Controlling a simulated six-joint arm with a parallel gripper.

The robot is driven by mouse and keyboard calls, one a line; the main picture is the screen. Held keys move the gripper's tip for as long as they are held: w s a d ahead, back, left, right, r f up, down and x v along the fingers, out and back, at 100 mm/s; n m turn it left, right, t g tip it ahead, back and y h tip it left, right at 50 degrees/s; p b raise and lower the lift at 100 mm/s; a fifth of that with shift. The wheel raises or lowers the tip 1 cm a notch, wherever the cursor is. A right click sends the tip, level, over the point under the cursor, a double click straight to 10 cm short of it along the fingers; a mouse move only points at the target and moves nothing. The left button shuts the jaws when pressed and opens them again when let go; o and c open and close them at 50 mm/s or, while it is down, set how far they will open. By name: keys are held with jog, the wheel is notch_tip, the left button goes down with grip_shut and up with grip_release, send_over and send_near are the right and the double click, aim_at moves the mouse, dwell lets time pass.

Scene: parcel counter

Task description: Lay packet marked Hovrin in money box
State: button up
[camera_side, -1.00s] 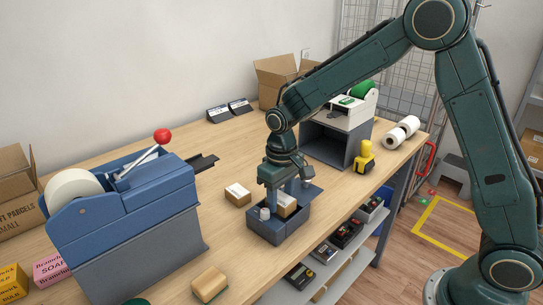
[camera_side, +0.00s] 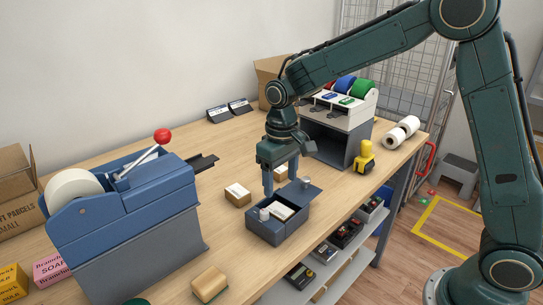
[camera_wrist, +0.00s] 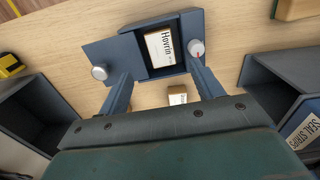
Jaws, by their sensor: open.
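The money box (camera_side: 266,232) is a dark blue box on the counter with its lid swung open. The packet marked Hovrin (camera_wrist: 159,48) has a white label and brown sides. It lies inside the box's compartment, and its pale top shows in the side view (camera_side: 283,211). My gripper (camera_side: 281,187) is open and empty above the box, its fingers pointing down and clear of the packet. In the wrist view the gripper (camera_wrist: 160,72) has its fingers spread, with the box beyond them. The packet's underside is hidden by the box walls.
One small packet (camera_side: 237,195) lies left of the box, another (camera_side: 280,173) behind it. The blue tape dispenser (camera_side: 125,215) stands at left. A grey stand with coloured rolls (camera_side: 330,140) and a yellow object (camera_side: 365,158) are behind right. The counter's front edge is close.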

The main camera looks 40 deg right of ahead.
notch_tip(320, 180, up, 8)
jog(key=shift+r, duration=0.2)
jog(key=shift+d, duration=0.1)
dwell(0.8)
jog(key=s+d+r+t, duration=0.35)
jog(key=s+r, duration=0.25)
jog(key=s, duration=0.7)
jog(key=s+d+f+t, duration=0.2)
jog(key=s, duration=1)
jog(key=shift+s+d+m, duration=0.2)
jog(key=shift+s+m, duration=0.05)
jog(key=shift+m, duration=0.05)
jog(key=shift+c, duration=0.3)
